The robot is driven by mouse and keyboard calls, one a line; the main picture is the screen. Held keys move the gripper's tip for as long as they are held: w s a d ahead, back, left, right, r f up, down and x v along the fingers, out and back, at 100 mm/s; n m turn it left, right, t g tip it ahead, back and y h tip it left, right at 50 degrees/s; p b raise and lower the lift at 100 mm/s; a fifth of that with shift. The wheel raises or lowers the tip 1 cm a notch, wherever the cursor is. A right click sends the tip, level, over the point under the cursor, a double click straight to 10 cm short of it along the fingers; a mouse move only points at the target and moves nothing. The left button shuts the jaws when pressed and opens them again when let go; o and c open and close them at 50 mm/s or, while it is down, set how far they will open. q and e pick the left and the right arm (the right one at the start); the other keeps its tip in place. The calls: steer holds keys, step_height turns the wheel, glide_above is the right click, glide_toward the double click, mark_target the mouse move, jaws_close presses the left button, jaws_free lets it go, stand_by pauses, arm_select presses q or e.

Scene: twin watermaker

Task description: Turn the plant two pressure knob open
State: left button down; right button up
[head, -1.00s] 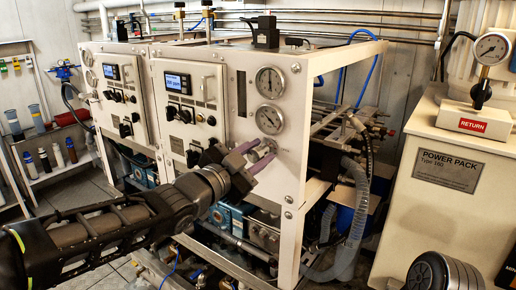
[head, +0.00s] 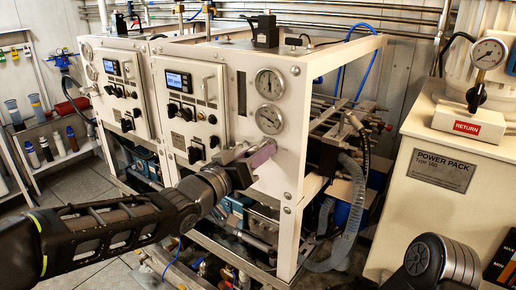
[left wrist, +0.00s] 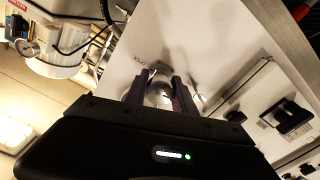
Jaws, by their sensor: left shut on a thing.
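The plant two pressure knob (left wrist: 158,94) is a round silver knob on the white front panel. It shows between my gripper's fingers in the left wrist view; in the head view it is mostly hidden behind them. My left gripper (head: 262,156), with purple-grey fingers, is shut on the knob, below the two round gauges. It also shows in the left wrist view (left wrist: 160,93), fingers on both sides of the knob. The upper gauge (head: 269,82) and lower gauge (head: 269,119) sit above the gripper. My right gripper is not in view.
A control box with a lit display (head: 178,80) and black switches is left of the gauges. The power pack (head: 435,175) stands at the right, with a red RETURN label (head: 466,127). Hoses (head: 350,225) hang beside the frame. Tiled floor shows at left.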

arm_select(q)
steer(key=n+p, duration=0.1)
steer(key=n, duration=0.3)
steer(key=shift+p, duration=0.35)
steer(key=shift+f+n+p, duration=0.1)
steer(key=shift+n+p, duration=0.3)
steer(key=shift+n, duration=1)
steer(key=c, duration=1)
jaws_free()
steer(key=shift+c, duration=0.2)
steer(key=shift+s, duration=0.1)
